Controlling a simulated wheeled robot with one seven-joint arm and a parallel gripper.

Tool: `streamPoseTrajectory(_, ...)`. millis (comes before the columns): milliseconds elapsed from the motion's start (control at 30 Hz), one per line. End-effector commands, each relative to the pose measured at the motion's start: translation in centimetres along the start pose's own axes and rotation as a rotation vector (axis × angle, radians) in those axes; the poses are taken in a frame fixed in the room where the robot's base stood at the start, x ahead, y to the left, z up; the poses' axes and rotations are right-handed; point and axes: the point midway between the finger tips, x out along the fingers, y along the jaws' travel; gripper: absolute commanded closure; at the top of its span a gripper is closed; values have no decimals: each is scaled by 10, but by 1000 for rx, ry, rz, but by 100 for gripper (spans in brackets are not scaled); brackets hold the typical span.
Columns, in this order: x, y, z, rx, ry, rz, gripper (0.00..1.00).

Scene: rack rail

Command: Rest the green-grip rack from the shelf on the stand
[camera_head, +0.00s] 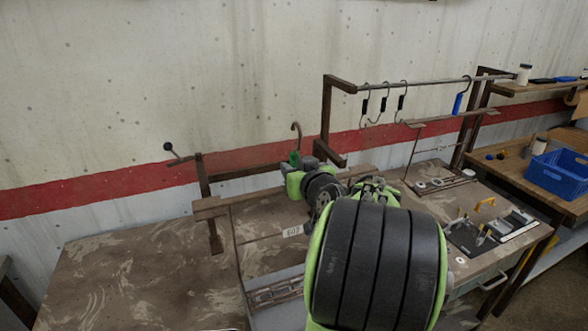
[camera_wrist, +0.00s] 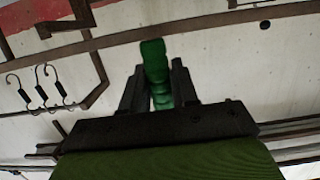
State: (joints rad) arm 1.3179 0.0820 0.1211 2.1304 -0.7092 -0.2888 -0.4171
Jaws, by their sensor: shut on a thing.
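The green grip (camera_head: 294,158) shows in the head view with a curved dark hook (camera_head: 297,130) rising above it. In the wrist view the green grip (camera_wrist: 155,68) stands between the two dark fingers of my gripper (camera_wrist: 157,90), which is shut on it. In the head view my gripper (camera_head: 304,174) is partly hidden by my own arm. The held piece is above the back of the bench, in front of the wall. I cannot tell which structure is the stand; a dark post frame (camera_head: 202,178) with a horizontal bar is left of my gripper.
A raised rail (camera_head: 430,83) to the right carries hooks with black grips (camera_head: 383,104) and one blue grip (camera_head: 457,104). A ball-ended rod (camera_head: 168,147) sticks out at left. A blue crate (camera_head: 558,175) stands far right. The bench's left part (camera_head: 130,280) is clear.

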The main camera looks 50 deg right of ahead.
Motion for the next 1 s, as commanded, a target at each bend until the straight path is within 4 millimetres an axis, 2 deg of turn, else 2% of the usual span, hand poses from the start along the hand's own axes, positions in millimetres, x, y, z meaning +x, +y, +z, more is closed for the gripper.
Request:
streamPoseTrajectory(233,7,0,-4,0,2,-2,100)
streamPoseTrajectory(1000,59,0,-16,0,2,-2,100)
